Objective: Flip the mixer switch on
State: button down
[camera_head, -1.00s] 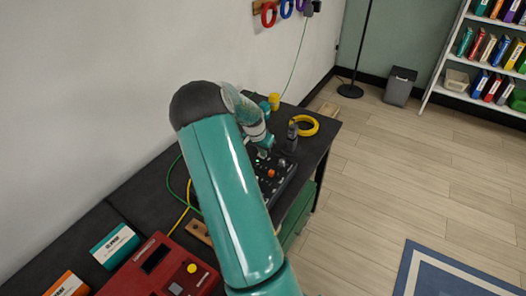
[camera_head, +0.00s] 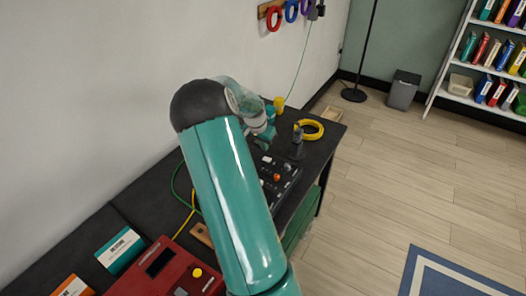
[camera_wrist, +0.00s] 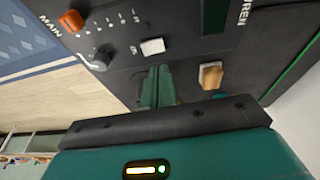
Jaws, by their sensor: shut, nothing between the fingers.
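The mixer (camera_head: 283,184) is a dark panel on the black bench, partly hidden behind my arm in the head view. In the wrist view the mixer (camera_wrist: 125,75) fills the upper part, with an orange control (camera_wrist: 72,20), a grey knob (camera_wrist: 98,60), a white block-shaped control (camera_wrist: 152,47) and a tan block-like piece (camera_wrist: 210,75). I cannot tell which of these is the switch. My gripper (camera_wrist: 158,88) is shut and empty, its green fingertips just below the white control in the picture; contact cannot be told. In the head view its fingers are not clear.
A dark upright device (camera_head: 297,143) and a yellow ring (camera_head: 309,129) stand beyond the mixer on the bench. A red box (camera_head: 165,270) and green and yellow cables lie on the near side.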

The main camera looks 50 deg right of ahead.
jog(key=v, duration=0.9)
jog(key=shift+r, duration=0.35)
jog(key=shift+s+a, duration=0.1)
